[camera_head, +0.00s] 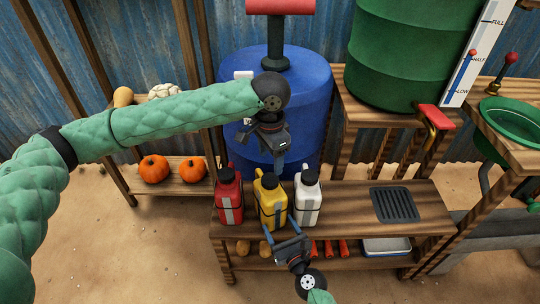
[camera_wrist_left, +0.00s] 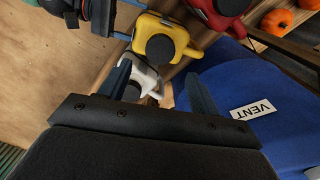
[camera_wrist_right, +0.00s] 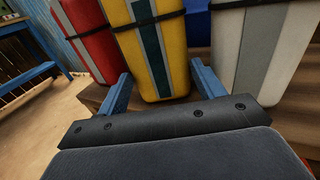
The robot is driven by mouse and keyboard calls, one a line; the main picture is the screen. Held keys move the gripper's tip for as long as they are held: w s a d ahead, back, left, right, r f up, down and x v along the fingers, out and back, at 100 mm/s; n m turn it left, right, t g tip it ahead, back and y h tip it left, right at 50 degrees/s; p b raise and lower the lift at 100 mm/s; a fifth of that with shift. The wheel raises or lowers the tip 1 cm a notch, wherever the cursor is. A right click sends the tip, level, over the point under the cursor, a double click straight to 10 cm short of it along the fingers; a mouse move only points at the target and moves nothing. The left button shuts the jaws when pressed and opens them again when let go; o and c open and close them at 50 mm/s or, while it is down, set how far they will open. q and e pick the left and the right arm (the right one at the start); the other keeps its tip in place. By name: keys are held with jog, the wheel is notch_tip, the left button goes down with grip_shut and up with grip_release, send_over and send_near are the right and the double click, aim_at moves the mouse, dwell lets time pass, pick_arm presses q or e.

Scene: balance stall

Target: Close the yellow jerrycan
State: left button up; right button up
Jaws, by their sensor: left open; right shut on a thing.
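The yellow jerrycan (camera_head: 271,207) stands upright on the wooden bench between the red jerrycan (camera_head: 229,202) and the white jerrycan (camera_head: 307,203). A black cap (camera_wrist_left: 161,47) sits on its top; I cannot tell whether it is tight. My right gripper (camera_head: 281,229) is shut on the lower body of the yellow jerrycan, with one finger on each side in the right wrist view (camera_wrist_right: 160,82). My left gripper (camera_head: 279,165) is open and empty, pointing down above the jerrycans. In the left wrist view its fingers (camera_wrist_left: 157,82) frame the white jerrycan.
A large blue barrel (camera_head: 305,95) marked VENT stands close behind the jerrycans. A dark grate (camera_head: 394,205) lies on the bench to the right. Pumpkins (camera_head: 153,169) sit on a shelf at left. A green tank (camera_head: 405,55) stands at back right.

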aim_at(270, 178)
pick_arm(q)
jog(key=n, duration=0.3)
dwell(0.5)
jog(key=shift+f, duration=4.05)
jog(key=c, duration=1)
